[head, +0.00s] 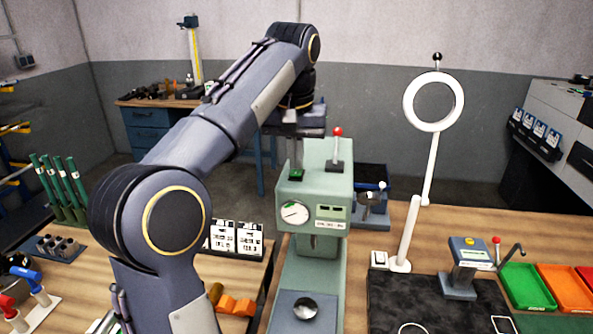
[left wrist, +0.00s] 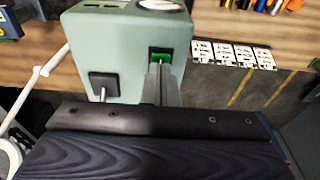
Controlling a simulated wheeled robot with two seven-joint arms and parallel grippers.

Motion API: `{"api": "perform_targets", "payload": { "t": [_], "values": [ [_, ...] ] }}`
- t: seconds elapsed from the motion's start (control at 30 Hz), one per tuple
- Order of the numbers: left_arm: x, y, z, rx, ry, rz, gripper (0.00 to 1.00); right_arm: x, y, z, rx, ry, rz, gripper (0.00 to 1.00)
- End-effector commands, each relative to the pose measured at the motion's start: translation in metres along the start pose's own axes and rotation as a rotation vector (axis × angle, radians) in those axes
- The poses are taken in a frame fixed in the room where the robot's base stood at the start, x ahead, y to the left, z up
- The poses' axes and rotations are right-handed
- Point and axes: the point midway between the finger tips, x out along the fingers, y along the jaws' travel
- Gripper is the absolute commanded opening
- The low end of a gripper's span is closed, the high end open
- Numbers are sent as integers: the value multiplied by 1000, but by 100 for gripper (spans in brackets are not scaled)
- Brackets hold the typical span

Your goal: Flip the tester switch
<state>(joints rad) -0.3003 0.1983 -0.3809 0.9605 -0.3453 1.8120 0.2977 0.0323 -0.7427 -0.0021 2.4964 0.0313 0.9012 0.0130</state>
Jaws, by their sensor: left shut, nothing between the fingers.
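The tester (head: 313,190) is a pale green machine with a round dial and a small display on its front, and it also shows in the left wrist view (left wrist: 115,40). On its top sits a small green switch (head: 297,176), also seen in the left wrist view (left wrist: 160,54). Beside it stands a lever with a red knob (head: 338,132). My left gripper (head: 296,166) points down with its fingers shut and empty, right at the switch; I cannot tell whether they touch it. In the left wrist view the fingertips (left wrist: 162,68) partly cover the switch. My right gripper is not in view.
A white ring lamp (head: 434,128) stands right of the tester on the bench. A small grey device (head: 466,262) and green (head: 527,288) and orange (head: 566,288) trays lie further right. Printed cards (head: 236,238) and green-handled tools (head: 62,185) are to the left.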

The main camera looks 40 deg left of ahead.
Motion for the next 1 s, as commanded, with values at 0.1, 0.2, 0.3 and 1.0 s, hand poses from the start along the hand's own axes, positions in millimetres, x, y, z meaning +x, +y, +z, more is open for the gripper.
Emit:
{"api": "perform_targets", "payload": {
  "t": [0.1,0.2,0.3,1.0],
  "values": [
    [2,0,0,0,0,0,0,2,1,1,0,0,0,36],
    [4,0,1,0,0,0,0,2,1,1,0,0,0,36],
    [5,0,1,0,0,0,0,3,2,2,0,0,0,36],
    [-2,0,0,0,1,0,0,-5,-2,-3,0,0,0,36]
  ]
}}
